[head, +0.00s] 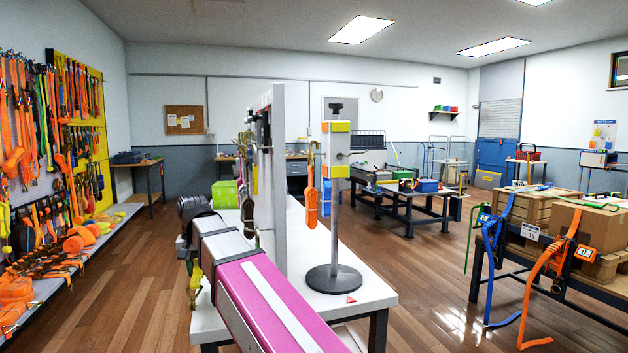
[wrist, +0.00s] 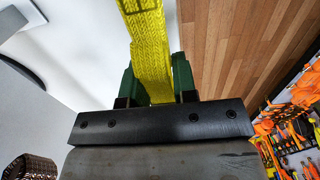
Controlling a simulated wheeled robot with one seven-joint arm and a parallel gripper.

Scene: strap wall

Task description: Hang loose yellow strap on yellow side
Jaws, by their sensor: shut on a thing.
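My gripper (wrist: 154,80) is shut on a yellow woven strap (wrist: 150,45), which passes between its green fingers in the wrist view. A white upright panel (head: 278,170) with dark hooks stands on the table, seen nearly edge-on. A grey post stand (head: 335,210) on a round base carries yellow blocks (head: 336,127), and an orange strap (head: 311,197) hangs beside it. Which side is the yellow one, I cannot tell from here.
The white table (head: 365,292) stands in front, with a lime green box (head: 225,194) on it. A strap-covered wall rack (head: 70,130) with a yellow board is at left. Boxes with blue and orange straps sit on a right-hand bench (head: 560,270). Wooden floor is open between.

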